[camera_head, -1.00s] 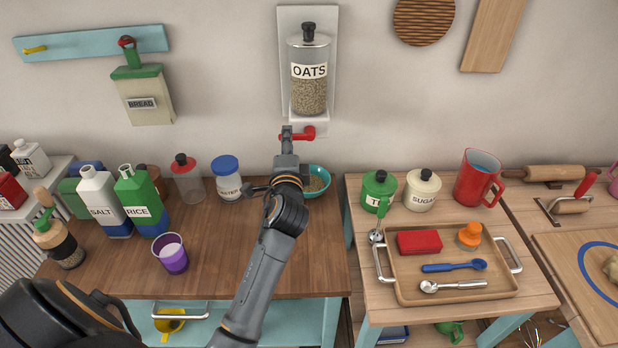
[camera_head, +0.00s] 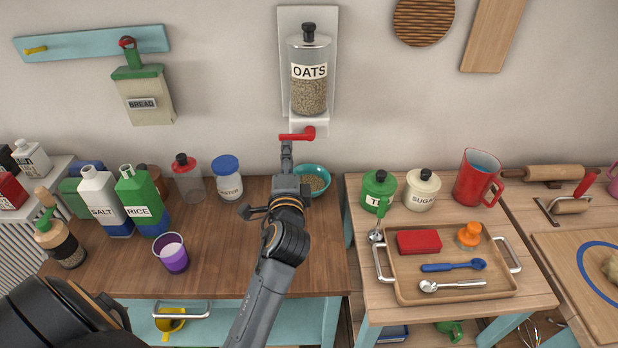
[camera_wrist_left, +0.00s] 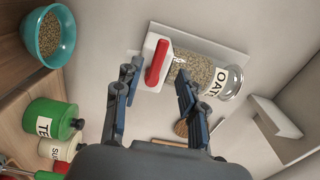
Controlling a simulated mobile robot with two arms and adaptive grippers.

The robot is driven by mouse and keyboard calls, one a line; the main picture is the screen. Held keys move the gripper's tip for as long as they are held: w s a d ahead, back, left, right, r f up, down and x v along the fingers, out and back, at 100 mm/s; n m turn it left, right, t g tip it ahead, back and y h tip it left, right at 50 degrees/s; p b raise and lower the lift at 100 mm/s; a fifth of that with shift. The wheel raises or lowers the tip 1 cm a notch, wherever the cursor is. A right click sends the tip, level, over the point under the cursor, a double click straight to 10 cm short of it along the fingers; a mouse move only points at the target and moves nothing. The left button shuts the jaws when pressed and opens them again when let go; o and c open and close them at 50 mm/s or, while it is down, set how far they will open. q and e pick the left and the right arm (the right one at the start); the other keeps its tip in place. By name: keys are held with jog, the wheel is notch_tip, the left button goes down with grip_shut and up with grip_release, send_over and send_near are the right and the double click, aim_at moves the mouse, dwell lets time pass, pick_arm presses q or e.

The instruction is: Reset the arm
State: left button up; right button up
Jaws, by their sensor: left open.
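My left gripper (camera_head: 287,150) is in front of the wall, just below the red lever (camera_head: 297,135) of the oats dispenser (camera_head: 308,80). In the left wrist view, the left gripper's two fingers (camera_wrist_left: 157,80) are spread apart with nothing held between them. The red lever (camera_wrist_left: 157,63) shows beyond and between the fingertips there; whether anything touches it is hard to tell. The teal bowl (camera_head: 325,191) stands on the wooden counter below the dispenser, partly behind my arm, and holds oats. It also shows at the upper left of the wrist view (camera_wrist_left: 68,38). My right gripper is not seen.
Salt (camera_head: 98,205) and rice (camera_head: 140,205) bottles and a purple cup (camera_head: 174,260) stand left of my arm. Right are a tea canister (camera_head: 376,190), a sugar canister (camera_head: 422,188), a red jug (camera_head: 476,180) and a wooden tray (camera_head: 405,292). Counter near the cup is clear.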

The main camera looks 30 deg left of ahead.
pick_arm(q)
jog(key=shift+s, duration=0.15)
dwell(0.3)
jog(key=s+d+f+n+g+h, duration=0.3)
jog(key=s+f+n+g, duration=0.1)
jog(key=s+f, duration=0.45)
jog(key=s+d+f+n+g+h, duration=0.4)
jog(key=s+f, duration=0.4)
jog(key=f, duration=0.1)
jog(key=s+d+f+n+g+h, duration=0.1)
jog(key=s+d+f+g, duration=0.15)
jog(key=s, duration=0.25)
jog(key=s+d+f+n+g+h, duration=0.1)
jog(key=s+d+h, duration=0.15)
jog(key=s, duration=0.35)
notch_tip(320, 180, down, 29)
jog(key=s+g+b, duration=0.2)
jog(key=b, duration=0.2)
jog(key=s+a+f+b, duration=0.2)
jog(key=s+f, duration=1.4)
jog(key=f, duration=0.3)
jog(key=shift+s+a+f+m+g+y+b, duration=0.15)
jog(key=shift+f+m+g+y+b, duration=0.2)
jog(key=shift+f+y, duration=0.1)
